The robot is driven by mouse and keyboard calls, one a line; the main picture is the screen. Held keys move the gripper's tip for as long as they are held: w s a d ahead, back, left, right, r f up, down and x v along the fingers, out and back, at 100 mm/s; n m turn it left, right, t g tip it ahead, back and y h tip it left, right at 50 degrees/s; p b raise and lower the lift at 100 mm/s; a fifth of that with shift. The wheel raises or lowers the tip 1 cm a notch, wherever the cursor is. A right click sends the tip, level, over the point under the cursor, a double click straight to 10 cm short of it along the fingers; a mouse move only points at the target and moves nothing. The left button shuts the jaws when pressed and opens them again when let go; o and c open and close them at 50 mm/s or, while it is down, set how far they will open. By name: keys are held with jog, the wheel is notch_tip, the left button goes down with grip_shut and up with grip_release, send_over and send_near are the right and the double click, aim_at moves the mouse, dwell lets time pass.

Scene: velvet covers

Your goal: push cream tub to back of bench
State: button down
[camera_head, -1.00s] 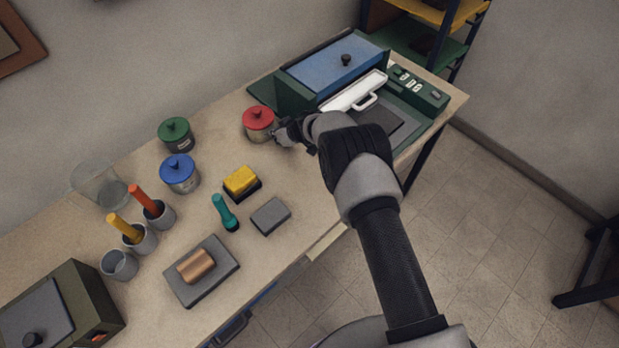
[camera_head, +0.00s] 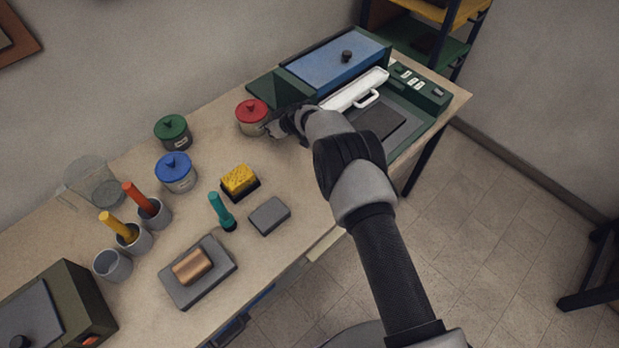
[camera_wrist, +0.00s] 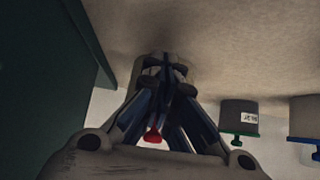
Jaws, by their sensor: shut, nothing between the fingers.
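The tub with a red lid (camera_head: 252,107) and a pale body stands upright near the back of the bench (camera_head: 205,230), against or very close to my gripper. I take it for the cream tub, though I cannot read its label. My gripper (camera_head: 271,129) is shut and empty, low at the tub's right front side; exact contact is hard to see. In the wrist view my gripper's fingers (camera_wrist: 163,65) hide most of the tub, and only its red knob (camera_wrist: 153,135) shows clearly between them.
A green-lidded tub (camera_head: 172,132) and blue-lidded tub (camera_head: 176,174) stand to the left. A blue-topped machine (camera_head: 335,70) is close on the right. A yellow sponge (camera_head: 239,179), teal-handled tool (camera_head: 219,208) and grey block (camera_head: 269,216) lie nearer the front. Bare bench separates the red-lidded and green-lidded tubs.

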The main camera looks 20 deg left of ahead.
jog(key=shift+w+a+f+b, duration=0.1)
jog(key=shift+w+a+b, duration=0.1)
jog(key=shift+a+b, duration=0.45)
jog(key=shift+w+a+b, duration=0.15)
jog(key=shift+a+b, duration=0.15)
jog(key=shift+b, duration=0.55)
jog(key=shift+s+d+r+p, duration=0.1)
jog(key=shift+d+r+p, duration=0.2)
jog(key=shift+r+p, duration=0.45)
jog(key=p+v, duration=0.2)
jog(key=p, duration=0.1)
jog(key=shift+s+d+r+p, duration=0.1)
jog(key=shift+d+p, duration=0.1)
jog(key=shift+p, duration=0.15)
jog(key=shift+p+v, duration=1.15)
jog(key=shift+v, duration=0.1)
jog(key=p+v, duration=0.1)
jog(key=v, duration=0.4)
jog(key=shift+s+d+p, duration=0.15)
jog(key=shift+d+p, duration=0.05)
jog(key=shift+p, duration=0.2)
